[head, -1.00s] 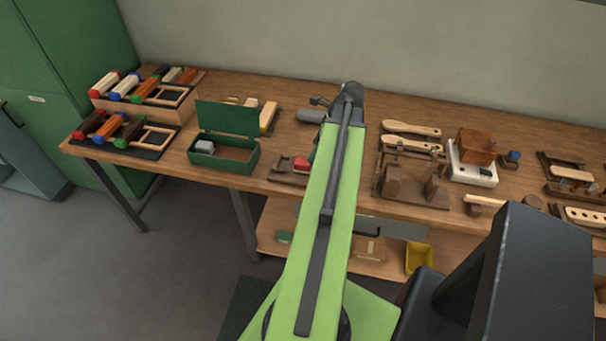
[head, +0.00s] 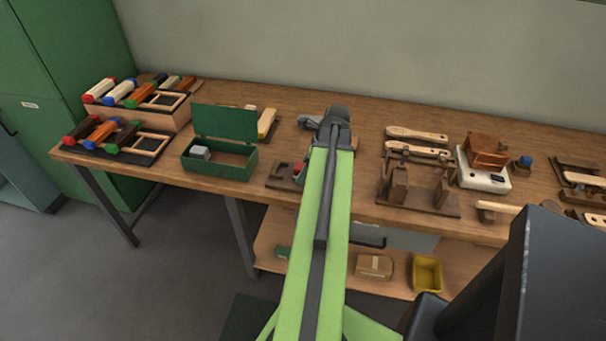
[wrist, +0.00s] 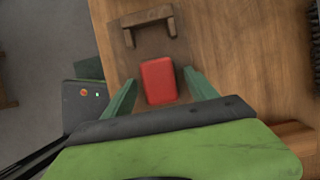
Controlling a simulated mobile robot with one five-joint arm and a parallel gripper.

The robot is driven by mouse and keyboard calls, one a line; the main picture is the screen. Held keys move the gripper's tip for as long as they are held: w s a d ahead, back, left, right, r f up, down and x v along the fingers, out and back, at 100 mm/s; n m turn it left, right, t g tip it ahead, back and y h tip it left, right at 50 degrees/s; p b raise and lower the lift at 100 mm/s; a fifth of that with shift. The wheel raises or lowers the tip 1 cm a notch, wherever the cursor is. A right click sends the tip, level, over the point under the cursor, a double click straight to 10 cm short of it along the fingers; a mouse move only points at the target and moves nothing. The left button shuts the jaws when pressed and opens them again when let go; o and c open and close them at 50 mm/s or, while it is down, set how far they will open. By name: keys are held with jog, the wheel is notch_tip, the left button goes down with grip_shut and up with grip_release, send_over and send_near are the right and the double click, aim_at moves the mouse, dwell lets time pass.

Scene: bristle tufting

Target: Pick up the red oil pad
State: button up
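The red oil pad (wrist: 158,80) is a small block with rounded corners, lying on a brown wooden board (wrist: 152,40) in the wrist view. My gripper (wrist: 160,76) is open, with one green finger on each side of the pad and a gap on both sides. The fingers look apart from the pad; I cannot tell how far above it they are. In the head view the pad (head: 298,167) shows only in part beside my arm, which hides the rest and most of my gripper.
A wooden bracket (wrist: 147,22) stands on the board beyond the pad. An open green box (head: 218,172) stands to the left on the workbench (head: 370,112). A wooden fixture (head: 420,200) and a white scale (head: 484,181) are to the right. The bench edge runs close to the pad.

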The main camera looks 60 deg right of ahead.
aim_at(300, 166)
grip_shut()
jog(key=shift+r, duration=0.15)
notch_tip(300, 166, up, 4)
jog(key=p, duration=0.4)
jog(key=shift+r+p, duration=0.2)
jog(key=shift+p, duration=0.15)
jog(key=s+d+r+p, duration=0.3)
jog(key=s+r+p, duration=0.3)
jog(key=s, duration=0.5)
jog(key=shift+s+r, duration=0.15)
jog(key=shift+s, duration=0.05)
